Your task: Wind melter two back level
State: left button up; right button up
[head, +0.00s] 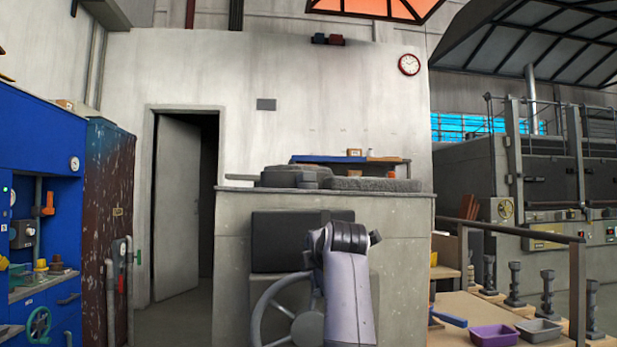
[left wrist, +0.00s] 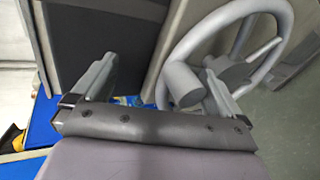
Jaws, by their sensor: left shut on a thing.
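A grey spoked handwheel (head: 268,315) stands at the front of a concrete-walled block (head: 400,260), low in the middle of the head view. My purple-grey arm covers its right part. In the left wrist view the wheel's rim (left wrist: 282,18) and spokes fill the upper right, with a grey cylindrical grip (left wrist: 181,86) sticking out toward me. The contact itself is not clearly visible. My right gripper is out of view.
A dark panel (head: 280,235) is set in the block behind the wheel. A blue cabinet (head: 45,130) with a green handwheel (head: 38,325) stands at left. At right, a wooden bench holds a purple tray (head: 494,335) and a grey tray (head: 540,328), beside a railing (head: 577,290).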

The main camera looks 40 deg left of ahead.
pick_arm(q)
notch_tip(320, 180, up, 18)
jog(key=s+n+t+y, duration=0.1)
jog(key=s+t+y, duration=0.2)
jog(key=shift+t, duration=0.3)
jog(key=w+f+g+h, duration=0.1)
jog(key=f, duration=0.4)
jog(key=w+f+g+h, duration=0.1)
jog(key=f, duration=0.5)
jog(key=w+f+m+g+h, duration=0.1)
jog(key=f, duration=0.5)
jog(key=shift+g, duration=0.3)
jog(key=shift+s+d+r, duration=0.1)
jog(key=shift+d, duration=0.1)
jog(key=shift+c, duration=1.2)
jog(key=shift+s+d, duration=0.1)
jog(key=shift+c, duration=0.4)
jog(key=s+d+b, duration=0.2)
jog(key=s+d, duration=0.3)
jog(key=d, duration=0.1)
jog(key=shift+s+f+b, duration=0.2)
jog(key=shift+f+b, duration=0.1)
jog(key=shift+b, duration=0.05)
jog(key=shift+p, duration=0.35)
